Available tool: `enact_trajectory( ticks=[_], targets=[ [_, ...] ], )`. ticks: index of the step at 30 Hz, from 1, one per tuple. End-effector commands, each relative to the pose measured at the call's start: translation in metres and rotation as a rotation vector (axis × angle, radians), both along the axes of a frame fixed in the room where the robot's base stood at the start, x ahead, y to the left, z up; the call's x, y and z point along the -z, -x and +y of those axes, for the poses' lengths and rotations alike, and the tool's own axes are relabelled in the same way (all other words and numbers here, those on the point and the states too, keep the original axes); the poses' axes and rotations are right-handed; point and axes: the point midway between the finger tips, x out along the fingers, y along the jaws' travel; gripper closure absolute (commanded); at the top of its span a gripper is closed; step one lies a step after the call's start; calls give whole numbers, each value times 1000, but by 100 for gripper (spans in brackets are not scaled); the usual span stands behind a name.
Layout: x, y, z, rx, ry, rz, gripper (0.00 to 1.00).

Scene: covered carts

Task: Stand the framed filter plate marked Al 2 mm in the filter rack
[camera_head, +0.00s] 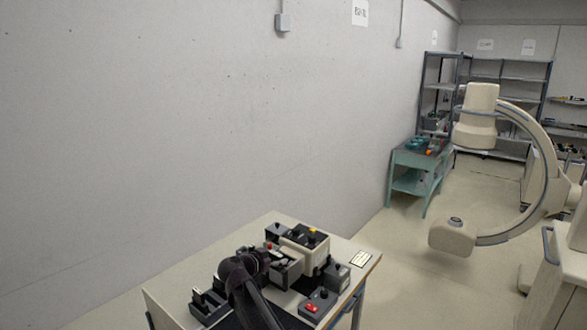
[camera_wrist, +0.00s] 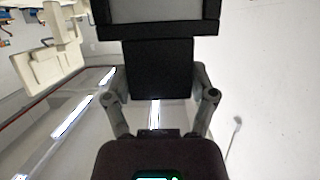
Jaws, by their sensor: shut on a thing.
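In the wrist view my gripper (camera_wrist: 160,82) is shut on the dark tab of a framed plate (camera_wrist: 158,66). The plate has a black frame around a grey panel, cut off by the top edge; no marking on it can be read. In the head view my dark arm (camera_head: 247,290) reaches over the cart top, and the fingertips and held plate cannot be made out clearly. A dark slotted block with pale upright pieces, which looks like the filter rack (camera_head: 208,304), sits left of my arm, partly covered by it.
The cart top (camera_head: 178,281) also carries a cream and black device (camera_head: 305,240), a dark box (camera_head: 337,275), a box with a red top part (camera_head: 318,304) and a label plate (camera_head: 361,258). A wall stands behind. A C-shaped machine (camera_head: 535,170) and a green table (camera_head: 415,160) are farther off.

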Motion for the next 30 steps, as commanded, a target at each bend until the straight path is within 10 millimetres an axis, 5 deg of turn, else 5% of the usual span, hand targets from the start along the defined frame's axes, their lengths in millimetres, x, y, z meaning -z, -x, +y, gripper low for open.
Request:
enact_trajectory(
  ticks=[12,30],
  targets=[
    [59,0,0,0,0,0,88],
    [69,0,-1,1,0,0,88]
  ],
)
